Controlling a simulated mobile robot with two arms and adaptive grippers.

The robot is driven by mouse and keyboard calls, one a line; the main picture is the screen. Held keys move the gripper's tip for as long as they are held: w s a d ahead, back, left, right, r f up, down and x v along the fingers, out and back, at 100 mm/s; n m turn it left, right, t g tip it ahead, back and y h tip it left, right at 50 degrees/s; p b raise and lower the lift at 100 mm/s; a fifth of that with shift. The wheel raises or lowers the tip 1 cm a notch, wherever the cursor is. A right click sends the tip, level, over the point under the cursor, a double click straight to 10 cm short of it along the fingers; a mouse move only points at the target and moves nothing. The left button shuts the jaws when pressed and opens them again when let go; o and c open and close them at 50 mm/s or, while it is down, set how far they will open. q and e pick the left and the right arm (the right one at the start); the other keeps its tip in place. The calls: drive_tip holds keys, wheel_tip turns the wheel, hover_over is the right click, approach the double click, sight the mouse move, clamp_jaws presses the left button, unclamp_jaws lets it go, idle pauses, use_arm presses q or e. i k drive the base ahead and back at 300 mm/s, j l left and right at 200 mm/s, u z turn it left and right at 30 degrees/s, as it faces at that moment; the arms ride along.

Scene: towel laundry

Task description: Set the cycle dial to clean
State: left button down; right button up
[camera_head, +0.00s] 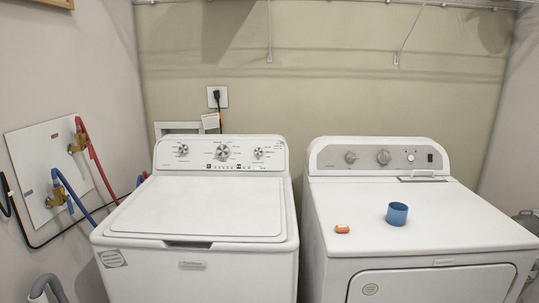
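Two white machines stand side by side against the back wall. Neither of my grippers shows in this view.
A blue cup (397,214) and a small orange item (342,229) sit on the right machine's top. Red (96,160) and blue (75,197) hoses run from a wall panel (40,150) at the left. A narrow gap separates the machines. The left lid is clear.

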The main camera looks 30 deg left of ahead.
sight(223, 150)
drive_tip(key=u, duration=1.15)
drive_tip(key=j, duration=0.8)
drive_tip(key=i+u, duration=0.05)
